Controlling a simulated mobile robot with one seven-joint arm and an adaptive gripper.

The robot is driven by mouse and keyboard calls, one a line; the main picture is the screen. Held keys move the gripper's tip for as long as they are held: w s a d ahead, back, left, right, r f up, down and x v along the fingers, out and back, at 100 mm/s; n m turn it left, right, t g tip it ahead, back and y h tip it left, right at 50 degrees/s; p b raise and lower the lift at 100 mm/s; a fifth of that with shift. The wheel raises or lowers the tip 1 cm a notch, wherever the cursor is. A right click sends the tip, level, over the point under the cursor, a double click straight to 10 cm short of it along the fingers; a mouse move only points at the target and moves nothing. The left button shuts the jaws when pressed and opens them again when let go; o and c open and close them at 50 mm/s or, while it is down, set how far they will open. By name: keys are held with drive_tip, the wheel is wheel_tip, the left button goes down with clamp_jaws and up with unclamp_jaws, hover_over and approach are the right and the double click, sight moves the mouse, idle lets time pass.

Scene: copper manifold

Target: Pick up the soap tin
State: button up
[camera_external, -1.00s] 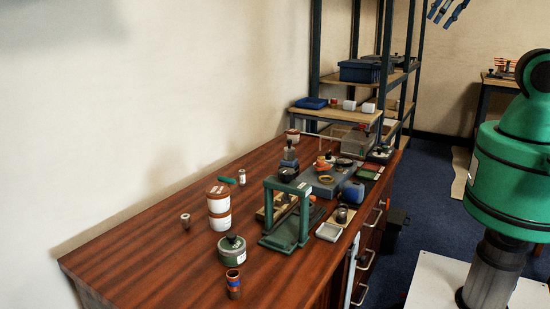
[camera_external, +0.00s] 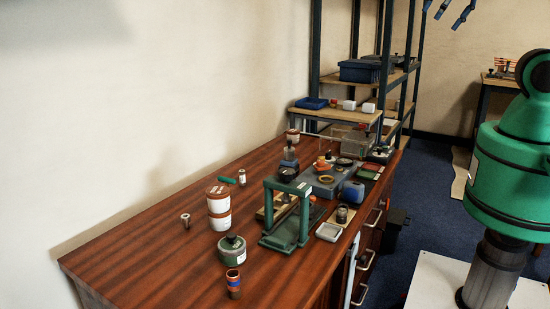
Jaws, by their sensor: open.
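I cannot tell for sure which container is the soap tin. A round grey-green tin (camera_external: 232,249) with a pale label and a dark knob stands near the front of the wooden bench. Behind it is a stack of white containers with red-brown bands, the upper one (camera_external: 218,199) with a red-brown lid. My gripper (camera_external: 440,18) shows only as blue fingers at the top right edge, spread open and empty. It is high up and far from the bench things; the rest of it is out of frame.
A small banded cup (camera_external: 233,284) stands in front of the grey-green tin. A green press frame (camera_external: 287,213) stands to its right, and a blue jug (camera_external: 353,192) lies beyond. The bench's front left (camera_external: 150,265) is clear. Shelves (camera_external: 365,70) stand behind.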

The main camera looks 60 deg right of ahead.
wheel_tip(320, 180, up, 5)
drive_tip(key=w+a+r+n+g+y+b, duration=0.1)
drive_tip(key=w+a+r+n, duration=0.15)
drive_tip(key=w+a, duration=0.5)
drive_tip(key=w+a+r+n+y+b, duration=0.1)
drive_tip(key=w+a+r+n, duration=0.1)
drive_tip(key=w+a+r, duration=0.5)
drive_tip(key=n+g+y+b, duration=0.2)
drive_tip(key=n+g+b, duration=0.1)
drive_tip(key=n, duration=0.5)
hover_over(238, 241)
drive_tip(key=s+d, duration=0.2)
drive_tip(key=d, duration=0.1)
wheel_tip(238, 241, down, 10)
wheel_tip(238, 241, down, 48)
drive_tip(key=shift+w+r, duration=0.2)
drive_tip(key=shift+r, duration=0.05)
drive_tip(key=shift+b+x, duration=0.9)
drive_tip(key=shift+x, duration=3.4)
